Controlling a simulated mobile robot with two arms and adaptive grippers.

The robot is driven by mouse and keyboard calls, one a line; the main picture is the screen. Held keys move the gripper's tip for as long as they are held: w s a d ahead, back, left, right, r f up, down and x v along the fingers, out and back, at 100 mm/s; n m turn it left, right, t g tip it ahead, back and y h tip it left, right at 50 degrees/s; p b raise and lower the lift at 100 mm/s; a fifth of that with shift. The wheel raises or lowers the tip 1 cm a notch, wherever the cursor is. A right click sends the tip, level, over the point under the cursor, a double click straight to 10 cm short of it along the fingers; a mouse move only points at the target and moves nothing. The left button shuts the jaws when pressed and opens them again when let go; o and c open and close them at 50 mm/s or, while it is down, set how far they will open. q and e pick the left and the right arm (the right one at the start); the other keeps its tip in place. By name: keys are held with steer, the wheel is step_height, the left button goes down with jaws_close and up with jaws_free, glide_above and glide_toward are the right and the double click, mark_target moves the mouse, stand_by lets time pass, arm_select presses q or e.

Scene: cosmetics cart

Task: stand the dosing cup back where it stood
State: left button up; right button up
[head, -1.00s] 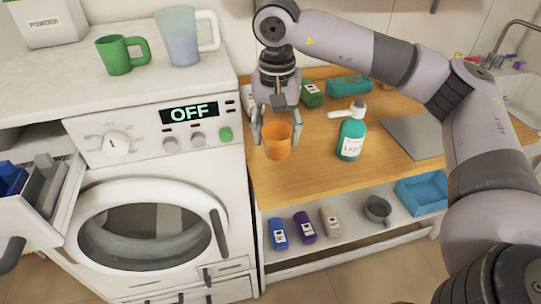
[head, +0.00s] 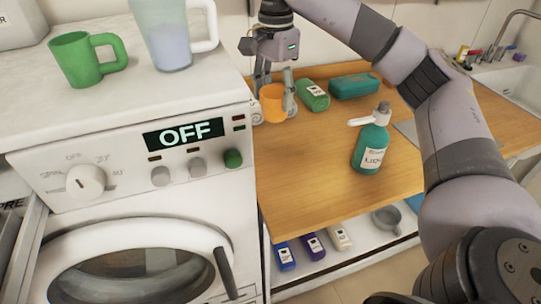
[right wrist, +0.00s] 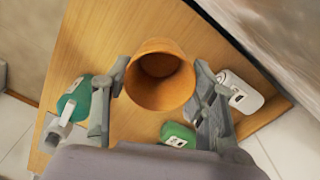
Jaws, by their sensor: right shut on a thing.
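The orange dosing cup (head: 272,103) is upright at the back left of the wooden counter (head: 310,160). My right gripper (head: 273,97) points down and is shut on the cup, one finger on each side. The right wrist view shows the cup (right wrist: 160,78) mouth-on and empty between the fingers. I cannot tell whether its base touches the counter. My left gripper is not in view.
A green bottle (head: 312,95) lies close right of the cup, with a teal case (head: 354,86) beyond. A white bottle (right wrist: 240,92) is beside a finger. A teal pump bottle (head: 370,147) stands nearer. The washing machine (head: 130,180) is left.

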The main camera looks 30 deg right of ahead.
step_height(320, 180, down, 13)
steer(key=shift+f+p, duration=0.1)
steer(key=shift+p, duration=0.55)
step_height(320, 180, down, 3)
steer(key=shift+r, duration=0.2)
steer(key=shift+f, duration=0.45)
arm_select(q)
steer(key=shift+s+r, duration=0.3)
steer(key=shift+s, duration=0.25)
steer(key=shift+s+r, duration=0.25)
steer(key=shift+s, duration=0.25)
arm_select(e)
steer(key=shift+f, duration=0.1)
steer(key=o, duration=0.6)
steer(key=shift+f, duration=0.1)
steer(key=shift+c, duration=0.2)
steer(key=o, duration=0.5)
